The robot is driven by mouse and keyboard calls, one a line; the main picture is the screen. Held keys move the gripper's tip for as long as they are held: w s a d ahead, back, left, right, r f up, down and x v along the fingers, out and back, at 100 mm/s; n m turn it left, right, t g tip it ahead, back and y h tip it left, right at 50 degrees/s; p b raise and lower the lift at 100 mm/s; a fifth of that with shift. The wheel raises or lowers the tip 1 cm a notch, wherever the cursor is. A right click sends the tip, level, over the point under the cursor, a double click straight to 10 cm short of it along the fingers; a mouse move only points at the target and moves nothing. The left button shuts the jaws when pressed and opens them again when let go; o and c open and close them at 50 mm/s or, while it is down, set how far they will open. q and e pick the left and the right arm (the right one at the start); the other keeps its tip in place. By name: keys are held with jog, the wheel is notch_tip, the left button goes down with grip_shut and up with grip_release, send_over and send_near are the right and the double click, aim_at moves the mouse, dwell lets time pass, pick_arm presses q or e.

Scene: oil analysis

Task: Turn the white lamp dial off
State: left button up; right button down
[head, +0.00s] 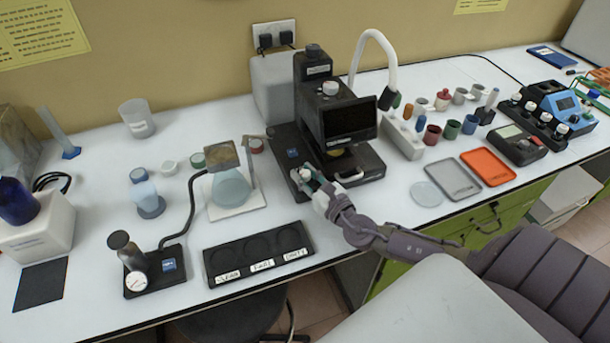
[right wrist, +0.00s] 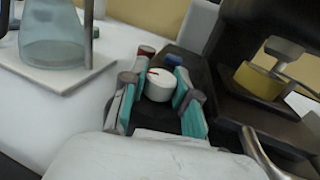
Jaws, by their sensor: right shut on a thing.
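The white lamp dial (right wrist: 159,87) is a round white knob with a red mark, on the black base (right wrist: 192,62) of the microscope-like device. My right gripper (right wrist: 156,82) is around it, with its teal-padded fingers on both sides of the dial, shut on it. In the head view my right gripper (head: 310,182) is at the left front of the black device (head: 335,115), and its fingers mostly hide the dial. The device has a dark screen-like panel on its front. My left gripper is not in view.
A flask with bluish liquid (head: 229,188) stands on a white plate left of the dial. A black tray with three round recesses (head: 258,252) lies in front. Grey (head: 455,180) and orange (head: 488,166) trays and several small cups are to the right.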

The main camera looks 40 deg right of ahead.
jog(key=c, duration=0.9)
grip_release()
jog(key=shift+o, duration=0.3)
